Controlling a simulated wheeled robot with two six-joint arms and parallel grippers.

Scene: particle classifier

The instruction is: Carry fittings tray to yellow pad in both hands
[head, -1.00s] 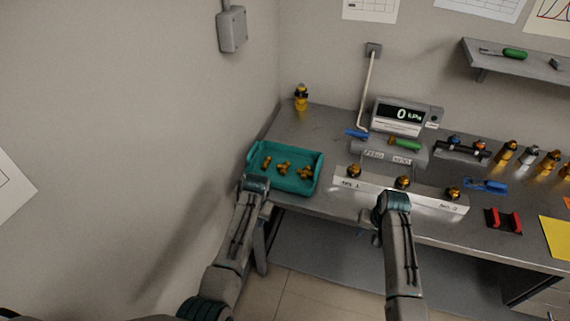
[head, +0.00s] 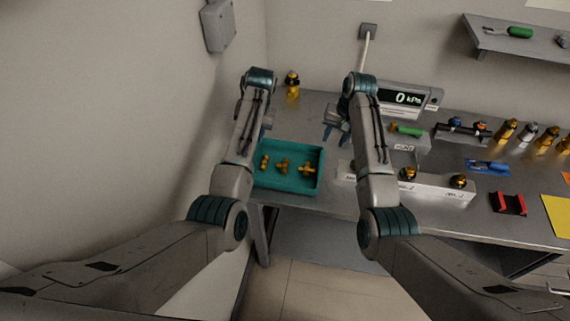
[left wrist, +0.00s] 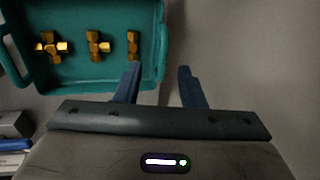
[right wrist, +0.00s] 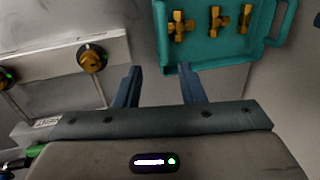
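The teal fittings tray (head: 290,184) sits on the left end of the bench with three brass fittings (head: 283,167) in it. My left gripper (head: 267,126) is open and empty near the tray's left side; in the left wrist view its fingers (left wrist: 160,78) point at the tray's side wall. My right gripper (head: 333,122) is open and empty, beyond the tray's right side; in the right wrist view its fingers (right wrist: 160,78) point toward the tray's other side wall. Neither visibly grips the tray. The yellow pad (head: 557,216) lies at the bench's right, cut by the frame edge.
A pale block with brass knobs (head: 430,187) stands right of the tray. Behind it are the pressure display (head: 405,99) and a green-handled tool (head: 407,130). A yellow-bodied fitting (head: 292,86) stands behind the tray.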

